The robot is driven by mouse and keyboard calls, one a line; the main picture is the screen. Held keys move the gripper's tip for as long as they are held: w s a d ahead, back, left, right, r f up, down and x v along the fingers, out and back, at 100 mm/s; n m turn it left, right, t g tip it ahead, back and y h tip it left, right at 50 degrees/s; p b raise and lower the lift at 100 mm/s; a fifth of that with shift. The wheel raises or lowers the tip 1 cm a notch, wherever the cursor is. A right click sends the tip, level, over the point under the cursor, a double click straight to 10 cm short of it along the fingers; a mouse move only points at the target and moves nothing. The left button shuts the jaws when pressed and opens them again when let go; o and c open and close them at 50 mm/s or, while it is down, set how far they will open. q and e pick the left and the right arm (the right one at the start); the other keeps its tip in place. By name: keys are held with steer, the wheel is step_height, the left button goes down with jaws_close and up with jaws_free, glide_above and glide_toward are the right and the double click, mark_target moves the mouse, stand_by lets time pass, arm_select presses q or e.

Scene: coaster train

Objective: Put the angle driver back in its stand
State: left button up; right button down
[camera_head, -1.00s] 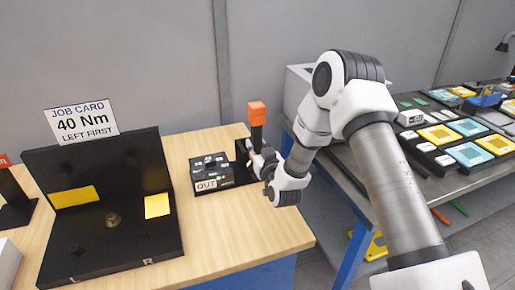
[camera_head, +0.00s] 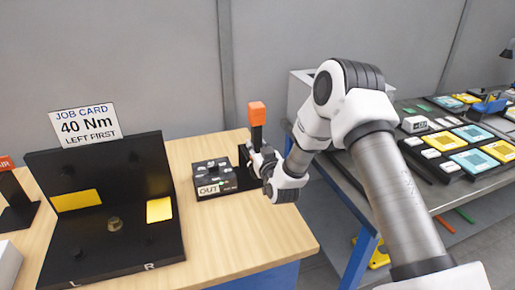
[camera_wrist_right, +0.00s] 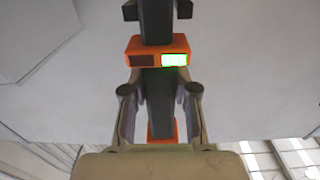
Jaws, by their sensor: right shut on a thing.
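The angle driver (camera_head: 257,113) is upright, with a black body and an orange top, above the right part of the table. My right gripper (camera_head: 261,157) is shut around its black body. In the wrist view the right gripper (camera_wrist_right: 160,100) has one finger on each side of the driver, whose orange collar (camera_wrist_right: 146,50) shows a lit green panel. A black stand (camera_head: 243,156) is just left of the gripper and partly hidden by it. I cannot tell whether the driver's lower end touches the stand. My left gripper is out of view.
A black box marked OUT (camera_head: 215,176) stands left of the stand. A black fixture (camera_head: 105,245) with yellow pads and a job card (camera_head: 85,124) is at the left. The wooden table front (camera_head: 240,235) is clear. A second bench (camera_head: 470,150) with trays is at the right.

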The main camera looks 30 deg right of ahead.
steer(key=shift+b+x, duration=0.7)
steer(key=shift+x, duration=1.4)
steer(key=shift+r, duration=0.15)
steer(key=shift+f+b, duration=0.75)
steer(key=shift+f, duration=0.05)
stand_by(0.7)
